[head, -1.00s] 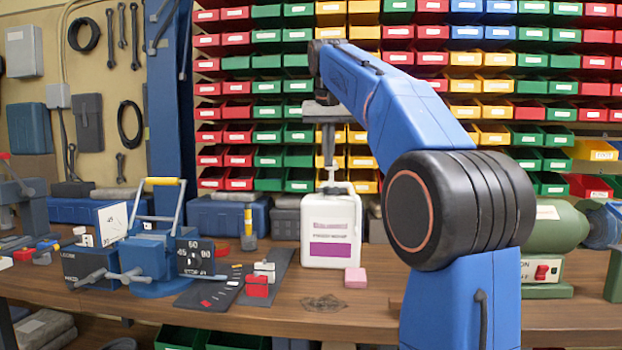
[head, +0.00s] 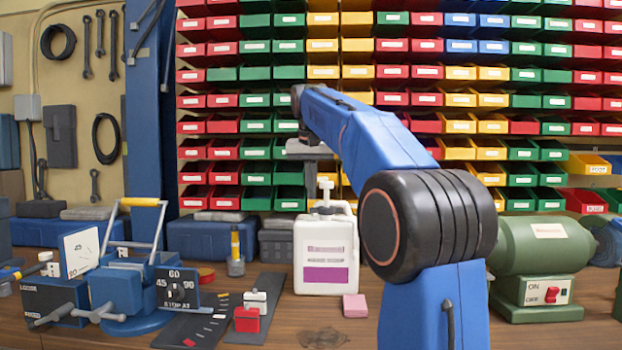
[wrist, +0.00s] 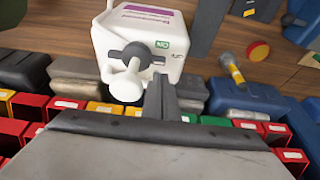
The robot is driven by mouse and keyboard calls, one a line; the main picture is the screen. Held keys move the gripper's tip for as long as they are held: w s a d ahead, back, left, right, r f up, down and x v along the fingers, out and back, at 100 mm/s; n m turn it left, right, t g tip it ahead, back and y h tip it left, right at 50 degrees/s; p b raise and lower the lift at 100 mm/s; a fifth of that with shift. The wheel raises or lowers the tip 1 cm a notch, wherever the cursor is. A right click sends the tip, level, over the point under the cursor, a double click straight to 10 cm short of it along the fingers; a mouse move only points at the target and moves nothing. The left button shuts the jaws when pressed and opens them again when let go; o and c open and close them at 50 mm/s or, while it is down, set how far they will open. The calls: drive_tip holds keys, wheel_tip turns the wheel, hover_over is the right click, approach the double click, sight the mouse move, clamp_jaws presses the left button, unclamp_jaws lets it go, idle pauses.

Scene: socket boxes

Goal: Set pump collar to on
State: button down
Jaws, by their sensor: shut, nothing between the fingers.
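The white pump bottle (head: 326,258) stands upright on the bench in the head view, with a purple label and a white pump head (head: 326,190). In the wrist view the bottle (wrist: 112,40) shows upside down from above. Its dark grey pump collar (wrist: 137,52) sits around the neck, with the white pump head (wrist: 125,88) nearest me. A green ON mark (wrist: 162,44) is on the bottle top beside the collar. My gripper (wrist: 162,90) is shut and empty, close beside the pump head; contact cannot be told. In the head view my gripper (head: 311,168) is above and slightly left of the pump.
A red-and-white switch block (head: 249,315) on a dark mat (head: 262,288) and a blue vise-like device (head: 140,295) are to the left. A green machine (head: 540,258) stands right. Colored bins rise behind.

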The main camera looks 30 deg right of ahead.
sight(327, 210)
drive_tip(key=shift+x, duration=1.5)
drive_tip(key=shift+s+a+n+y, duration=0.2)
drive_tip(key=shift+a+n+y, duration=0.1)
drive_tip(key=shift+n, duration=0.5)
drive_tip(key=n, duration=0.1)
drive_tip(key=s+n, duration=0.1)
drive_tip(key=n+y, duration=0.1)
drive_tip(key=shift+s+a+n+t, duration=0.15)
drive_tip(key=shift+a+n+t, duration=0.15)
drive_tip(key=n, duration=0.1)
drive_tip(key=s+n+y, duration=0.1)
drive_tip(key=n, duration=0.2)
drive_tip(key=shift+s+a, duration=0.2)
drive_tip(key=shift+s, duration=0.65)
drive_tip(key=shift+s, duration=0.1)
